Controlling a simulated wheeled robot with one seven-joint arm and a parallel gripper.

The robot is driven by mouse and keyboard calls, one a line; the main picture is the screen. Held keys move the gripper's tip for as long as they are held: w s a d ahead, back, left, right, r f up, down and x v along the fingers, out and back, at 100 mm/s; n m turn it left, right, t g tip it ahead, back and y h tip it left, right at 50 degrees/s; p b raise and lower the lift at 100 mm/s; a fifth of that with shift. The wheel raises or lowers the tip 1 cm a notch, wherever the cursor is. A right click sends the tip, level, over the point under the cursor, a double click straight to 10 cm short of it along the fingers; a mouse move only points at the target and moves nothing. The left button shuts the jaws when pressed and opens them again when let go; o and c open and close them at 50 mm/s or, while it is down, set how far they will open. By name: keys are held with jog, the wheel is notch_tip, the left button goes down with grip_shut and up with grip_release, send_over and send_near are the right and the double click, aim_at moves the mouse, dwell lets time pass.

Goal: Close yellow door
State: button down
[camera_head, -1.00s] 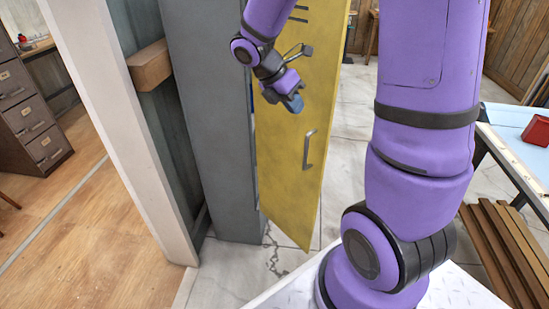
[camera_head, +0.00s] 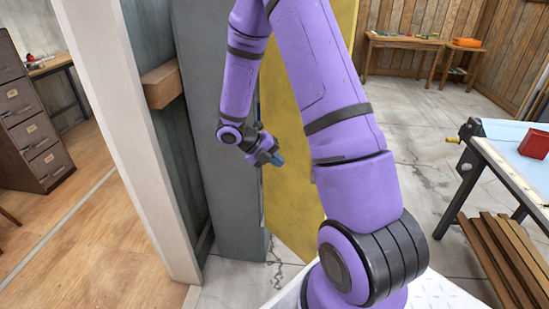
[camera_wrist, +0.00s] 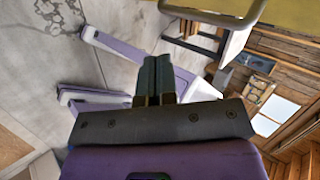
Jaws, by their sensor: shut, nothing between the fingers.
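The yellow door (camera_head: 285,125) stands open on the front of a tall grey locker (camera_head: 215,140). It juts out from the locker's right side, and my purple arm covers part of it in the head view. Its handle is hidden there. In the wrist view the yellow door (camera_wrist: 295,14) fills the top right, with a metal handle (camera_wrist: 212,13) at the top. My gripper (camera_head: 279,160) is in front of the door near the locker's edge; contact cannot be told. In the wrist view its fingers (camera_wrist: 152,72) are together and hold nothing.
A white post (camera_head: 130,140) and a wooden block (camera_head: 161,85) are left of the locker. A workbench (camera_head: 500,150) with a red box (camera_head: 535,144) stands at the right, above wooden slats (camera_head: 505,260). Open floor (camera_head: 425,110) lies behind my arm.

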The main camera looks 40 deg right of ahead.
jog(key=s+d+f, duration=0.4)
jog(key=d, duration=0.3)
jog(key=shift+s, duration=0.35)
jog(key=shift+d, duration=0.1)
